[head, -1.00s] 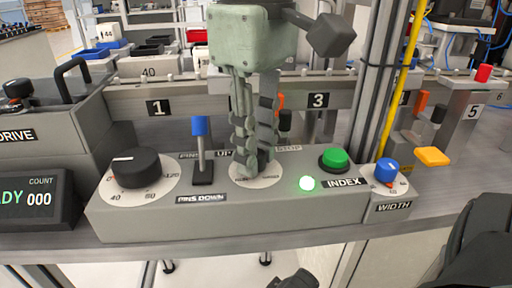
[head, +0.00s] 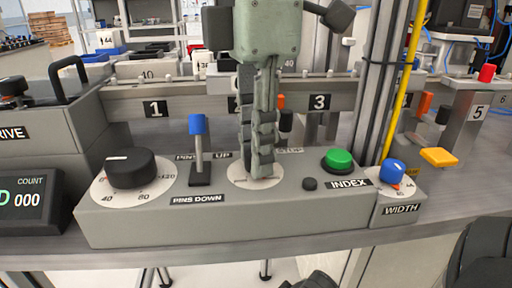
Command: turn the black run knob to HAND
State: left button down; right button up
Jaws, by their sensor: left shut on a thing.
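My left gripper (head: 262,172) comes down from above onto the round white dial plate (head: 238,182) in the middle of the grey console. Its fingers are shut around the black run knob, which they hide, so I cannot read its pointer. The dial's printed words are mostly covered; part of a label reading "STOP" shows behind. The small round lamp (head: 310,184) right of the dial is dark. The count display (head: 28,200) at the left shows a green "D" at its cut-off edge and 000. My right gripper is not recognizable in view.
On the console stand a large black dial knob (head: 130,168), the blue-tipped pins lever (head: 198,126) close left of the gripper, and the green INDEX button (head: 338,159). A blue WIDTH knob (head: 393,171) is further right, beside a yellow upright tube (head: 404,90).

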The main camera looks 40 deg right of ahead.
pick_arm(q)
jog(key=shift+n, duration=0.8)
jog(key=shift+n+b, duration=0.4)
jog(key=shift+n, duration=0.8)
pick_arm(e)
jog(key=shift+w+a+r+t+y, duration=0.15)
jog(key=shift+w+a+r+t, duration=0.3)
jog(key=shift+w, duration=0.2)
jog(key=shift+w+a+r+t+y, duration=0.15)
jog(key=shift+w+a+r+t, duration=0.25)
jog(key=shift+w, duration=0.2)
pick_arm(q)
jog(key=c, duration=1.3)
grip_release()
pick_arm(e)
jog(key=shift+a, duration=0.1)
pick_arm(q)
notch_tip(320, 180, up, 12)
jog(key=shift+r, duration=0.1)
